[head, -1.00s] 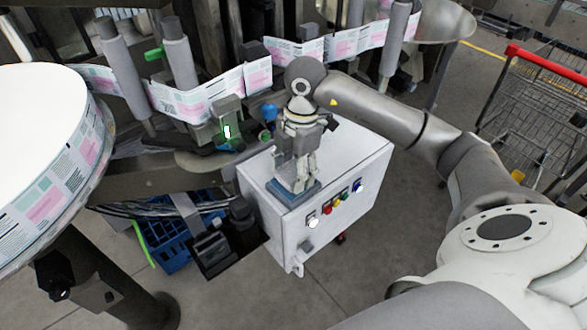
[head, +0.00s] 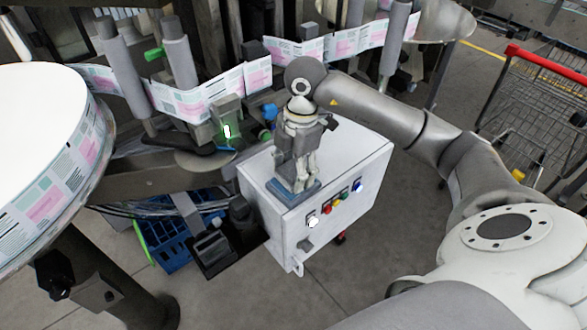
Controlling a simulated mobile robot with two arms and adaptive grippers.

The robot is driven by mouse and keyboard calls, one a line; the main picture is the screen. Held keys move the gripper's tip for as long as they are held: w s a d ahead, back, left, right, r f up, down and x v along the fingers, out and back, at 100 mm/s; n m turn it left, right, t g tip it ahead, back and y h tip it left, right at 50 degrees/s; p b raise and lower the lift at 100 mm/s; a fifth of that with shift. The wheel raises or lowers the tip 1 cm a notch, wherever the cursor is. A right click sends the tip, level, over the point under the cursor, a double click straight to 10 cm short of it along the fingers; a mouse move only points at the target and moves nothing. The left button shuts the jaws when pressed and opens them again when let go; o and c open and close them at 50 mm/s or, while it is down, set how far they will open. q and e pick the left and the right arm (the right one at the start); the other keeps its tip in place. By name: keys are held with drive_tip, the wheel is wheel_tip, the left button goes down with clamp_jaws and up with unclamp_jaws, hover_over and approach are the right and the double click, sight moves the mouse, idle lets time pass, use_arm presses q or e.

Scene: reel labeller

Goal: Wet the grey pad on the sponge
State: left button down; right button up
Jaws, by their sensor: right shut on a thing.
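My right gripper (head: 300,182) points straight down over the white control box. Its fingers are shut, and what they grip is small and mostly hidden by the fingers, in the place where the grey pad would be. The fingertips are right at the blue sponge (head: 309,194), a flat block on the left part of the box top. I cannot tell how firmly the pad touches the sponge. My left gripper is not in view.
The white box (head: 345,155) has coloured buttons on its front. Behind it runs the labeller's printed web (head: 200,98), with a green-lit sensor (head: 227,130). A large label reel (head: 45,130) is at left, a blue crate (head: 165,240) below, and a red-handled cart (head: 535,110) at right.

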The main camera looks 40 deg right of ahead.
sight(293, 170)
drive_tip(key=shift+r+p, duration=2.8)
drive_tip(key=shift+r, duration=0.7)
